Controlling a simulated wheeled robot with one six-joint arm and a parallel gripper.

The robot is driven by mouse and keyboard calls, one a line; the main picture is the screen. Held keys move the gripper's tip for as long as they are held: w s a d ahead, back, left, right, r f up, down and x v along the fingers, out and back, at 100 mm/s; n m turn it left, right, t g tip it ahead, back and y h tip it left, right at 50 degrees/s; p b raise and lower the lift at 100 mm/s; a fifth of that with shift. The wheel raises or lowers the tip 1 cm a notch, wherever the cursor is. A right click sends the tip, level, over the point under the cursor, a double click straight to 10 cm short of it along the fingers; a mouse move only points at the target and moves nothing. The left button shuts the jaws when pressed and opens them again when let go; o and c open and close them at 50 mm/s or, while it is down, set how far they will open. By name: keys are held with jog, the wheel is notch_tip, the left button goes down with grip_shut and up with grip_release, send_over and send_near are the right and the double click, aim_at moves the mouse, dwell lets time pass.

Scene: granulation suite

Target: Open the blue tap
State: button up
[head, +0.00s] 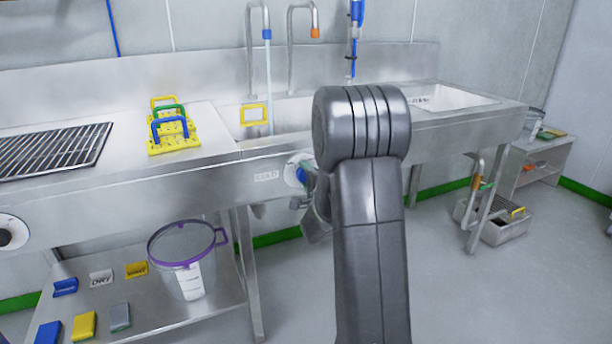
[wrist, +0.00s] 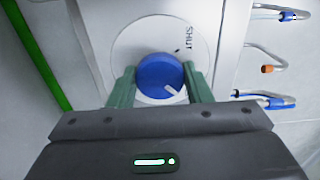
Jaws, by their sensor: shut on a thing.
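The blue tap (wrist: 160,76) is a round knob with a white pointer line, on a white round plate (wrist: 125,50) marked "SHUT". The pointer is turned to the lower right, away from the "SHUT" mark at the upper right. My gripper (wrist: 161,85) has its green fingers on either side of the knob, shut on it. In the head view the knob (head: 302,174) shows on the sink's front panel, and my arm partly hides my gripper. A pale blue stream runs down from the blue-tipped spout (head: 266,34) into the basin.
An orange-tipped spout (head: 315,33) stands beside the blue one. A purple-rimmed bucket (head: 187,262) sits on the lower shelf. Floor at right is mostly clear.

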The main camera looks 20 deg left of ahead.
dwell(0.3)
jog(key=o, duration=1)
jog(key=shift+d, duration=0.1)
jog(key=p+v, duration=0.1)
jog(key=v, duration=1.2)
jog(key=shift+s+d, duration=0.25)
jog(key=shift+d, duration=0.05)
jog(key=shift+w, duration=0.1)
jog(key=b+x, duration=0.1)
jog(key=x, duration=1.3)
